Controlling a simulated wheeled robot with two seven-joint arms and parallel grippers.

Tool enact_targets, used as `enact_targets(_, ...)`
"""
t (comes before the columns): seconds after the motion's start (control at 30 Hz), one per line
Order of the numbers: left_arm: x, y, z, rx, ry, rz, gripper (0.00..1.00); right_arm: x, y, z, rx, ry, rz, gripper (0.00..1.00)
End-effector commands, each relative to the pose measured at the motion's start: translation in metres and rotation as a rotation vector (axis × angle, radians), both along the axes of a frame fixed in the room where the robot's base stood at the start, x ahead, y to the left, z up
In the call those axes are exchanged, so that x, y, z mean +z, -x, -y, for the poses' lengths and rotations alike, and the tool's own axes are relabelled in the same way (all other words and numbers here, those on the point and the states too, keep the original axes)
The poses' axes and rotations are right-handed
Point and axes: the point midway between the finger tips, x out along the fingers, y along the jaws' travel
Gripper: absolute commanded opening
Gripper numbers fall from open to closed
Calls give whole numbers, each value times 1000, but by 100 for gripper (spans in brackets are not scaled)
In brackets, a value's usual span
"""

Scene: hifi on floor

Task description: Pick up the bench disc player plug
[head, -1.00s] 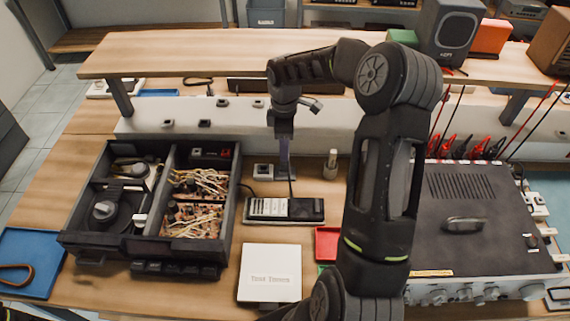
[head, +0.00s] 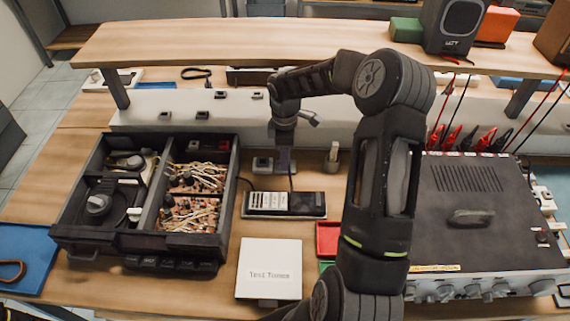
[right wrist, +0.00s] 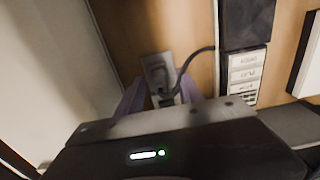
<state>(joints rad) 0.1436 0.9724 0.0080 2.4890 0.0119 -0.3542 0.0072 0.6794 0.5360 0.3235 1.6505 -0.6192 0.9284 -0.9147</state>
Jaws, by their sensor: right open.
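A dark plug (right wrist: 166,97) with a black cable shows in the right wrist view, beside a pale grey socket block (right wrist: 158,70). Its cable curves to the right toward a dark device with white keys (right wrist: 243,78). My right gripper (right wrist: 161,98) is open, with its purple fingers on either side of the plug; I cannot tell if they touch it. In the head view my right gripper (head: 284,160) points down at the bench, just right of a small grey block (head: 263,164) and behind the keyed device (head: 285,204). The plug is not clear there. My left gripper is not in view.
An open black player case (head: 150,238) stands to the left, and a large dark amplifier (head: 470,215) to the right. A white case (head: 269,268) and a red tray (head: 327,238) lie in front. A wooden shelf (head: 230,46) overhangs the back.

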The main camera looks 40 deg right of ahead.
Motion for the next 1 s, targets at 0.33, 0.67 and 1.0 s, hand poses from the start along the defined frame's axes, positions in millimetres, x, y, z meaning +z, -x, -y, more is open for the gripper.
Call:
enact_targets(0.33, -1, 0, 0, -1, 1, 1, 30, -2, 0, 0, 0, 1, 1, 44)
enact_targets(0.67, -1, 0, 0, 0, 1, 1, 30, -2, 0, 0, 0, 1, 1, 41)
enact_targets(1.0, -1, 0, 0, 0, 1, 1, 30, -2, 0, 0, 0, 1, 1, 13)
